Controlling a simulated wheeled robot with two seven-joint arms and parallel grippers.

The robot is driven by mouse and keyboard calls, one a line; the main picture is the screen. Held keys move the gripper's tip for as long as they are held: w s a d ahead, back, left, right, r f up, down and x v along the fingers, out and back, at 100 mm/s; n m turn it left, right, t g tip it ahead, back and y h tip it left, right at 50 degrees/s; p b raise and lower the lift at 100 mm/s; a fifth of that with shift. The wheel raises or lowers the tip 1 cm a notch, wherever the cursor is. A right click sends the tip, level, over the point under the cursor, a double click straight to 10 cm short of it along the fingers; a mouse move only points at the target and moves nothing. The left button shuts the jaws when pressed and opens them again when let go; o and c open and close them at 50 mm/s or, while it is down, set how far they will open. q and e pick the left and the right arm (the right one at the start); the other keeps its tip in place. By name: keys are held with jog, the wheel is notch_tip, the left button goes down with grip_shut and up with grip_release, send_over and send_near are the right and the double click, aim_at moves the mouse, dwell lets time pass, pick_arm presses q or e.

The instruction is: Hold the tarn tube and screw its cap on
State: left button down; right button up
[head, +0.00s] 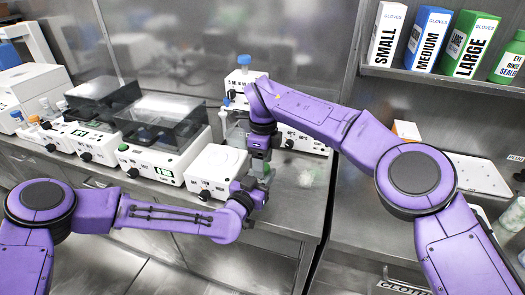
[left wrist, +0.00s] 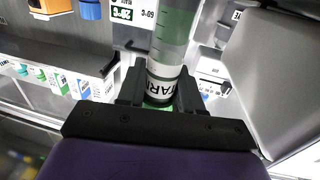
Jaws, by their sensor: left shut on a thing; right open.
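My right gripper (head: 261,152) is open, pointing down just above the left one, around or close over the tube's upper end. I cannot make out the cap; that end is hidden by the right gripper and lies outside the left wrist view.
White lab machines (head: 160,140) with dark lids stand along the bench at left. Glove boxes (head: 427,40) sit on a shelf at upper right. Bare bench (head: 300,205) lies right of the grippers.

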jog(key=shift+f, duration=0.15)
jog(key=c, duration=1.1)
jog(key=m, duration=0.6)
jog(key=o, duration=1.2)
jog(key=shift+c, duration=0.2)
jog(key=shift+r, duration=2.3)
jog(key=shift+c, duration=0.3)
